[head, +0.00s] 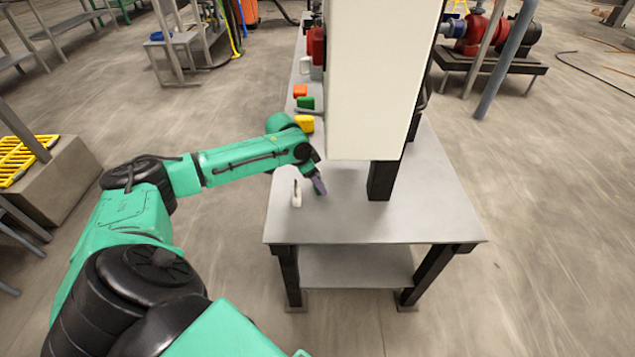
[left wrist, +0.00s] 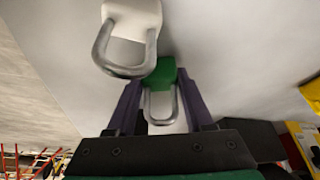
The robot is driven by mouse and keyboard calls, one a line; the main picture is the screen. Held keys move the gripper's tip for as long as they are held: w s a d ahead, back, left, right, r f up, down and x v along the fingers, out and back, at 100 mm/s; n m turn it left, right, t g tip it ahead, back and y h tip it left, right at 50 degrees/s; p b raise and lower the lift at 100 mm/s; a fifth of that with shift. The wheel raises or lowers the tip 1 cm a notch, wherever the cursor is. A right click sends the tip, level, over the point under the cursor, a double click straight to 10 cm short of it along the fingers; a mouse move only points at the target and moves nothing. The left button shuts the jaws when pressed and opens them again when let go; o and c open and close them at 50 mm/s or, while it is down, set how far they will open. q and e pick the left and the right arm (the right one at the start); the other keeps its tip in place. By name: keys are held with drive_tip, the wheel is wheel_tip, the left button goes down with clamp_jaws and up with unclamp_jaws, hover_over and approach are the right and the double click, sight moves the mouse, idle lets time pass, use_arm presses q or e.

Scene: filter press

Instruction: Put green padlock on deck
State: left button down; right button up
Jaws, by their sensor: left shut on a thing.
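The green padlock (left wrist: 166,73) sits between the two purple fingers of my left gripper (left wrist: 163,105), which is shut on it. Its grey shackle points back toward the gripper's palm. In the head view my left gripper (head: 319,186) is low over the near left part of the grey table deck (head: 370,222), and the padlock is mostly hidden by the fingers. I cannot tell whether the padlock touches the deck. A white padlock (head: 296,197) stands on the deck just left of the gripper; it also shows in the left wrist view (left wrist: 133,18). My right gripper is out of view.
Yellow (head: 304,124), green (head: 306,103) and orange (head: 300,90) items line the deck's left edge farther back. A large cream cabinet (head: 370,80) on a dark post (head: 381,181) rises right of the gripper.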

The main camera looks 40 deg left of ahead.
use_arm(q)
drive_tip(key=shift+c, duration=1.4)
unclamp_jaws()
drive_tip(key=shift+f, duration=0.1)
drive_tip(key=shift+r, duration=0.25)
drive_tip(key=p+v, duration=0.1)
drive_tip(key=v, duration=0.4)
drive_tip(key=shift+a+r, duration=0.1)
drive_tip(key=shift+a, duration=0.05)
drive_tip(key=s+a, duration=0.2)
drive_tip(key=s, duration=0.1)
drive_tip(key=s+a+p, duration=0.1)
drive_tip(key=s, duration=0.2)
drive_tip(key=s+a+p, duration=0.1)
drive_tip(key=s+a, duration=0.1)
drive_tip(key=s, duration=0.2)
drive_tip(key=shift+a, duration=0.35)
drive_tip(key=shift+s+a+f, duration=0.1)
drive_tip(key=shift+s+f, duration=0.1)
drive_tip(key=shift+s, duration=0.05)
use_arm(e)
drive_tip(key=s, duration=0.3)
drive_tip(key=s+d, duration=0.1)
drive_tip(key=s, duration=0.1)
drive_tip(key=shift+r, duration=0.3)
